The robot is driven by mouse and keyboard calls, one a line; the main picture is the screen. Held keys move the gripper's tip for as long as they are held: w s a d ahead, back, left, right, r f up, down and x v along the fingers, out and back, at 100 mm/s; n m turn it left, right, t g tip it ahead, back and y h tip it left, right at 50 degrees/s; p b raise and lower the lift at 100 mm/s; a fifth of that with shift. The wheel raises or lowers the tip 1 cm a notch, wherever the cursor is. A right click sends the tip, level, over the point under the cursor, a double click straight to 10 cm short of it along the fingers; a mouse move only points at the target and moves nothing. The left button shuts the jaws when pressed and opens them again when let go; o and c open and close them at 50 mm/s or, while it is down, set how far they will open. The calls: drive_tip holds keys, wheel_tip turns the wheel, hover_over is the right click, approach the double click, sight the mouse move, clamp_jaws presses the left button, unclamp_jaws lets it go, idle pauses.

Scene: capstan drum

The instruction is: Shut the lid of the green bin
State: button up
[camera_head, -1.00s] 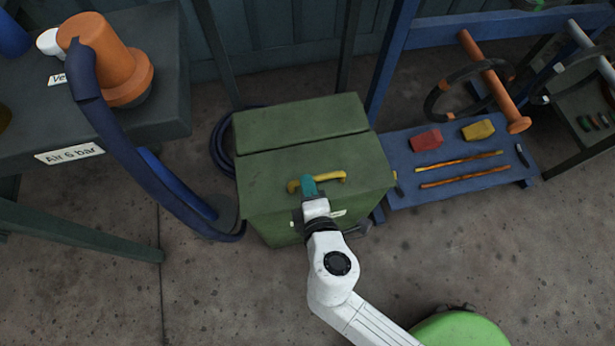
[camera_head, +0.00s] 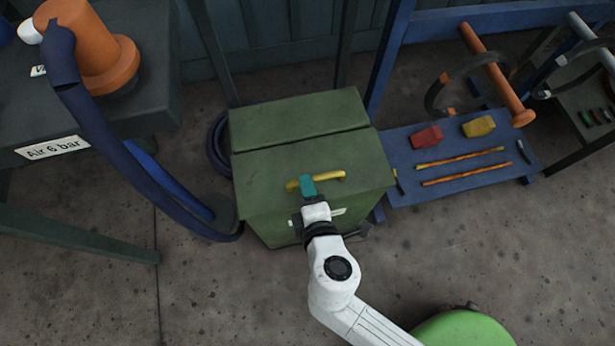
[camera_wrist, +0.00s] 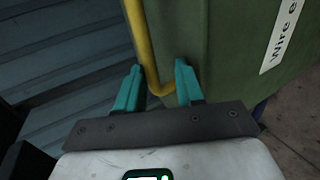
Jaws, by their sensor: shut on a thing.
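The green bin (camera_head: 275,225) stands on the floor in the middle of the head view. Its green lid (camera_head: 265,172) looks down over the front of the top; whether a small gap is left under it I cannot tell. A yellow handle (camera_head: 331,177) is on the lid. My gripper (camera_head: 307,187) is at the left part of this handle, its teal fingers closed about it. In the wrist view, the handle (camera_wrist: 146,55) runs between the two fingertips (camera_wrist: 160,85). The fingers hide part of the handle in the head view.
A dark table with an orange cone-shaped drum (camera_head: 105,60) and a thick blue hose (camera_head: 110,135) stands left. A low blue bench (camera_head: 405,160) with red and yellow blocks is right of the bin. The floor in front is mostly clear.

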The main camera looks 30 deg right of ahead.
drive_tip(key=shift+o, duration=1.2)
drive_tip(key=shift+s+f, duration=0.15)
drive_tip(key=shift+f, duration=0.15)
drive_tip(key=p+v, duration=0.1)
drive_tip(key=v, duration=0.9)
drive_tip(key=shift+s+r, duration=0.15)
drive_tip(key=shift+r, duration=0.3)
drive_tip(key=shift+a, duration=0.15)
drive_tip(key=s+d+f+m+g, duration=0.1)
drive_tip(key=d+f+m+g, duration=0.2)
drive_tip(key=d+m+g, duration=0.45)
drive_tip(key=s+d+f+m+g, duration=0.15)
drive_tip(key=d+m, duration=0.35)
drive_tip(key=d, duration=0.6)
wheel_tip(320, 180, up, 20)
drive_tip(key=s+a+m+g+y+p, duration=0.1)
drive_tip(key=m+g+y+p, duration=0.1)
drive_tip(key=p, duration=1.9)
drive_tip(key=shift+s+a+y, duration=0.2)
drive_tip(key=shift+a+y, duration=0.05)
drive_tip(key=shift+y, duration=0.65)
